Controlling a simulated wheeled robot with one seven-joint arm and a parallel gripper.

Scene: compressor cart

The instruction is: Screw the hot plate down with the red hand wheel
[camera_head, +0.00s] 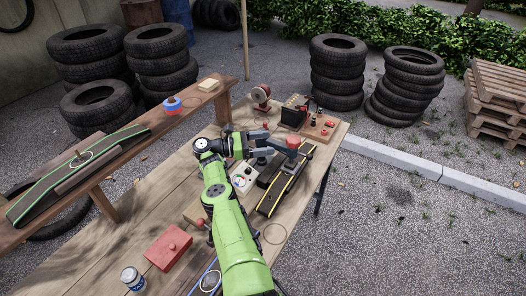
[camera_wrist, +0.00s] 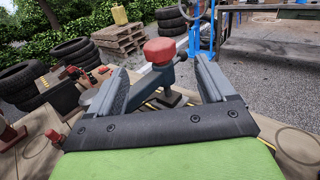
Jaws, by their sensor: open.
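The red hand wheel (camera_head: 293,142) is a faceted red knob at the right end of my arm. In the wrist view the red hand wheel (camera_wrist: 160,49) tops a grey stem above a dark base (camera_wrist: 171,98), between and beyond my fingertips. My gripper (camera_head: 297,153) is open, with its fingers on either side of the wheel's line; gaps show on both sides in the wrist view (camera_wrist: 163,66). I cannot tell for sure which part is the hot plate. A dark strip with yellow edges (camera_head: 271,200) lies below the gripper, partly hidden by it.
A pale box with a dial (camera_head: 243,180) stands close beside my arm. A red box (camera_head: 168,249) and a jar (camera_head: 132,279) are at the near left. A dark case with red knobs (camera_head: 294,112) is at the bench's far end. A raised shelf (camera_head: 120,157) runs along the left.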

